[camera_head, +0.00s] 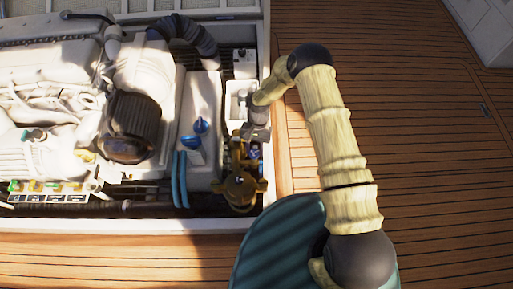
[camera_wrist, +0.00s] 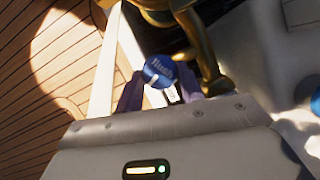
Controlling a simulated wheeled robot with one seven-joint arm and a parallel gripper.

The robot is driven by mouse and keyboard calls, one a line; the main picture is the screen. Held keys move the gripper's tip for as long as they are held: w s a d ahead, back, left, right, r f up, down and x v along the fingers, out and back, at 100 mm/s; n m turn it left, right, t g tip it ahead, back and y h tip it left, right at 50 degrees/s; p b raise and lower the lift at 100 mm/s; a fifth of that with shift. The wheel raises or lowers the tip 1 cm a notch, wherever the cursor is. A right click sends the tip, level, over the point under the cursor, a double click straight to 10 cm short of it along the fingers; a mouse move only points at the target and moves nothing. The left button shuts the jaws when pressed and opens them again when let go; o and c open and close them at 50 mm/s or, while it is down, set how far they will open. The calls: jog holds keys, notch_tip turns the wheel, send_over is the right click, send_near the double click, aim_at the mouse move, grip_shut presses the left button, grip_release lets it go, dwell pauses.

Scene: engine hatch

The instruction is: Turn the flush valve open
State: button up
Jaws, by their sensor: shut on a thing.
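The flush valve's round blue cap (camera_wrist: 160,71), with lettering that seems to read "Flush", lies between the two purple fingers of my gripper (camera_wrist: 159,90) in the wrist view. My gripper is shut on the valve. In the head view my gripper (camera_head: 255,138) reaches down into the right end of the engine hatch, beside the brass fitting (camera_head: 240,187). The valve is small there and mostly hidden by the gripper. The valve's lower part is hidden in the wrist view.
A brass pipe (camera_wrist: 203,45) passes close beside the valve. The wooden deck (camera_head: 430,130) at right is clear.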

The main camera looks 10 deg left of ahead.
jog(key=shift+s+a+f, duration=0.1)
jog(key=shift+s, duration=0.4)
jog(key=o, duration=0.9)
jog(key=shift+o, duration=0.4)
jog(key=shift+w, duration=0.25)
jog(key=p+v, duration=0.4)
jog(key=v, duration=1.3)
jog(key=shift+w, duration=0.15)
